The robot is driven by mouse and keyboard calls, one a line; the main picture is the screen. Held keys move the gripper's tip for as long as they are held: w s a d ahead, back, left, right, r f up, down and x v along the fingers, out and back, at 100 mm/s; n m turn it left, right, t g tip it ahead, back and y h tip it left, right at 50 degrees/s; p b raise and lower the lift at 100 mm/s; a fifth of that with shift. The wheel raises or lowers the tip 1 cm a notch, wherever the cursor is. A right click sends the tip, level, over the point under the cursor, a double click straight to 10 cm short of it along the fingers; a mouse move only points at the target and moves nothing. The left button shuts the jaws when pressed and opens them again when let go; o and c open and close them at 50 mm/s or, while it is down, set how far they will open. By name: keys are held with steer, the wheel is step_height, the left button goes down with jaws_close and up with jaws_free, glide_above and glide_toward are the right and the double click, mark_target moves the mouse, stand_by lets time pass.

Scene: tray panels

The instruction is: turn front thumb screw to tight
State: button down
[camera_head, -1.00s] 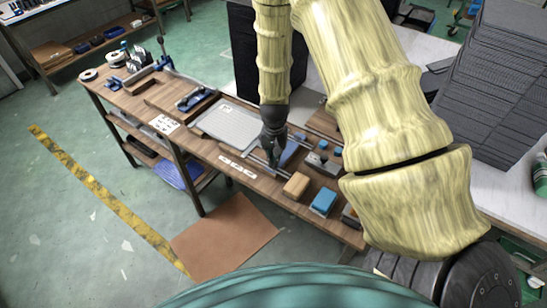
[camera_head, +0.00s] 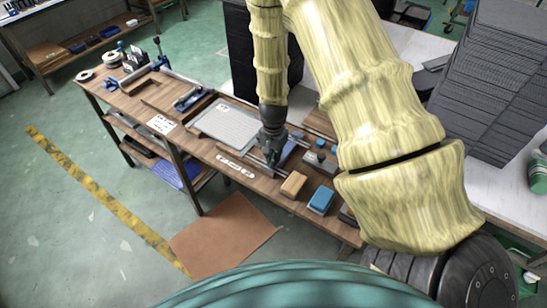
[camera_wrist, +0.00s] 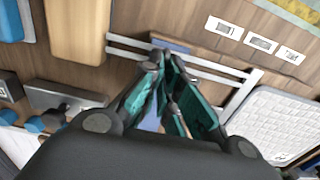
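My gripper (camera_head: 270,158) points down over the metal rails (camera_head: 248,158) on the wooden bench, beside a blue panel (camera_head: 289,150). In the wrist view its two teal-lined fingers (camera_wrist: 166,52) converge, with their tips close together over the rails (camera_wrist: 205,68). A bluish piece (camera_wrist: 172,44) lies at the rails just beyond the tips, and a thin brownish part shows between the fingers. The front thumb screw cannot be made out; the fingers may hide it. Whether the tips hold anything is unclear.
A tan block (camera_head: 293,184) and a blue-topped block (camera_head: 320,200) lie to the right of the rails. A pale tray panel (camera_head: 223,124) lies to the left. White labels (camera_head: 235,166) mark the bench's front edge.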

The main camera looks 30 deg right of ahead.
steer(key=shift+w+d, duration=0.1)
steer(key=shift+d, duration=0.05)
steer(key=c, duration=1.7)
jaws_free()
steer(key=shift+o, duration=0.2)
step_height(320, 180, up, 12)
